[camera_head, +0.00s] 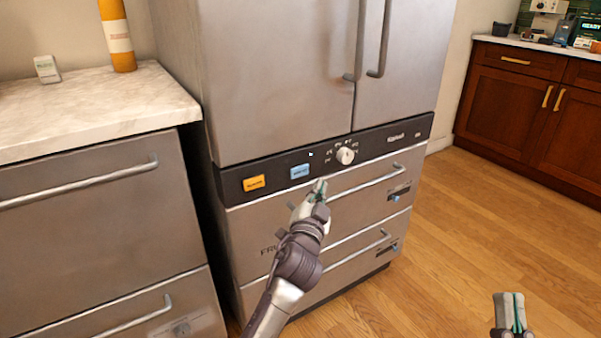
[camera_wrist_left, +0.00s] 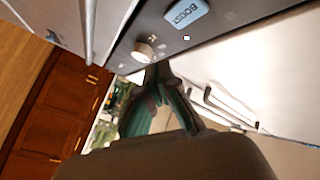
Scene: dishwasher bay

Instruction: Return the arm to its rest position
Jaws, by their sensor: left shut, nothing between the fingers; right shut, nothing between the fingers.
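My left gripper (camera_head: 320,186) is shut and empty. It is raised in front of the tall steel appliance, just below its black control strip (camera_head: 290,172). A blue button (camera_head: 300,171) is above and left of the fingertips, and a white round knob (camera_head: 346,155) is above and right. The left wrist view shows the shut fingers (camera_wrist_left: 160,75) near the knob (camera_wrist_left: 143,52) and the blue button (camera_wrist_left: 186,12), which reads BOOST. Whether the fingers touch the front cannot be told. My right gripper (camera_head: 510,308) is shut and empty at the lower right, over the floor.
An orange button (camera_head: 253,183) sits left on the strip. Drawer handles (camera_head: 365,183) stick out below it. Wooden cabinets (camera_head: 520,95) stand at the far right. The wooden floor (camera_head: 470,220) between is clear.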

